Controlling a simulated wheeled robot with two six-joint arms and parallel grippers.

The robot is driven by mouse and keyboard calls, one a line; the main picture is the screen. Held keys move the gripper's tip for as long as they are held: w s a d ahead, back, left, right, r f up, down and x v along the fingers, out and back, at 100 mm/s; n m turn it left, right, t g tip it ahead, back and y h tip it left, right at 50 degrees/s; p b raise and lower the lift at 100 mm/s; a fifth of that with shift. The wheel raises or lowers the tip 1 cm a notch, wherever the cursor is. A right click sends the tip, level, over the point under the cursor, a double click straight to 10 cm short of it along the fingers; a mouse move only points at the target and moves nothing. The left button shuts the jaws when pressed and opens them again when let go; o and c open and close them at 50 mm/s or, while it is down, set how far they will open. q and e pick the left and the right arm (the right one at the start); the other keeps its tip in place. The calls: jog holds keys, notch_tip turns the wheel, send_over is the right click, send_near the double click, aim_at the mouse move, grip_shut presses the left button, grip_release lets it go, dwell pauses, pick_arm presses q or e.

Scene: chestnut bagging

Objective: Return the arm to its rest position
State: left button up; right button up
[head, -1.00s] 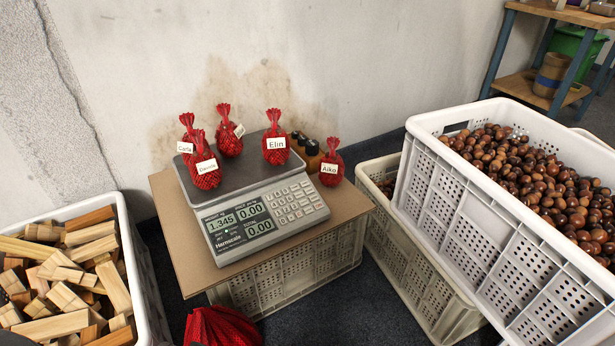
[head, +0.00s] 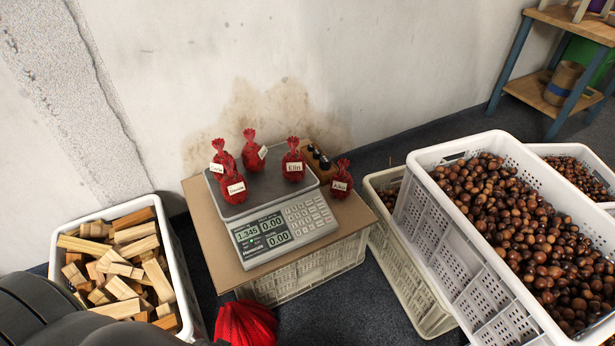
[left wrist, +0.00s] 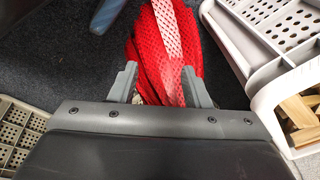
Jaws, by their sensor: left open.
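My left arm (head: 60,310) comes into the lower left of the head view; its gripper does not show there. In the left wrist view my left gripper (left wrist: 160,76) is open. Red netting (left wrist: 165,50) lies beyond and between its fingers; I cannot tell whether they touch it. A red net heap (head: 245,325) shows at the bottom of the head view, in front of the cardboard-topped crate. My right gripper is not in view.
A scale (head: 280,225) reading 1.345 carries several tied red bags; the Aiko bag (head: 341,180) stands beside its pan. A wood-block crate (head: 180,250) is left. A chestnut crate (head: 450,245) is right. A blue object (left wrist: 108,14) shows in the wrist view.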

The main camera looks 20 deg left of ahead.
pick_arm(q)
jog(key=s+d+r+g+p, duration=0.1)
jog(key=s+r+p, duration=0.8)
jog(key=p, duration=1.1)
jog(key=s, duration=0.4)
jog(key=shift+s+d, duration=0.2)
jog(key=shift+s, duration=0.15)
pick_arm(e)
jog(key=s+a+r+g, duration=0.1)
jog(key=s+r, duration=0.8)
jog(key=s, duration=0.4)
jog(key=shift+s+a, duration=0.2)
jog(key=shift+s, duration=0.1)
